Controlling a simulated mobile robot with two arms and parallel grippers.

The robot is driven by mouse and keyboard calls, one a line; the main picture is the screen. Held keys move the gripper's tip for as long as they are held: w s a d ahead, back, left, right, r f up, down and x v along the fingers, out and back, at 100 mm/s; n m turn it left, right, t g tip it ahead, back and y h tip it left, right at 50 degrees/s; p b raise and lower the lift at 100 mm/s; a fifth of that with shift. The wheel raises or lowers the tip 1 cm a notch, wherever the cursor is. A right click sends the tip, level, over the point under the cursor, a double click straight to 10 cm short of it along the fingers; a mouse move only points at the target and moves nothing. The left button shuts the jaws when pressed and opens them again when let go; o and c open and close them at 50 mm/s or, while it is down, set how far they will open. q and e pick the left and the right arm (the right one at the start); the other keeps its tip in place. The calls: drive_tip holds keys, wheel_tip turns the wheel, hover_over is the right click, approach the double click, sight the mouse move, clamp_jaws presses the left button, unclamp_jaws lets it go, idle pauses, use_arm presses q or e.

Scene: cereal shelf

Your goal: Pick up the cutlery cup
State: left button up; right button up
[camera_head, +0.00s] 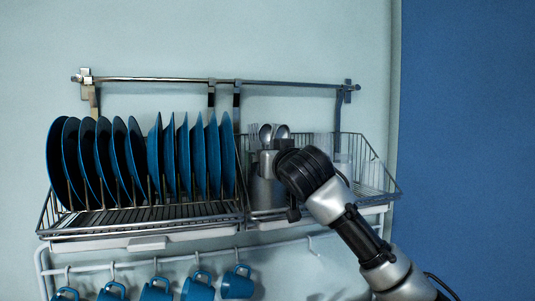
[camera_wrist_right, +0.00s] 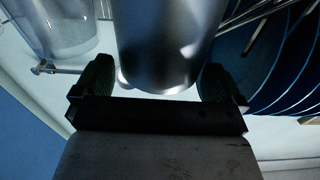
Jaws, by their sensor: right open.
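The cutlery cup (camera_head: 262,193) is a grey metal cylinder standing in the right-hand section of the wall rack, with forks and spoons (camera_head: 273,131) upright in it. My right gripper (camera_head: 277,185) reaches it from the right and front, hiding part of the cup. In the right wrist view the cup (camera_wrist_right: 168,45) lies between the two dark fingers of the right gripper (camera_wrist_right: 158,84). The fingers are open, one on each side, close to the cup wall; I cannot tell whether either touches it. My left gripper is not in view.
Blue plates (camera_head: 115,160) stand in the wire rack (camera_head: 140,223) left of the cup. Clear glasses (camera_head: 343,165) stand to its right; one glass (camera_wrist_right: 62,25) shows in the right wrist view. Blue mugs (camera_head: 237,284) hang below. Free room lies to the right, before the blue wall.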

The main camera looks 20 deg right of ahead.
drive_tip(key=shift+w, duration=0.4)
drive_tip(key=shift+c, duration=0.3)
drive_tip(key=c, duration=0.7)
drive_tip(key=shift+c, duration=0.2)
drive_tip(key=shift+r, duration=0.15)
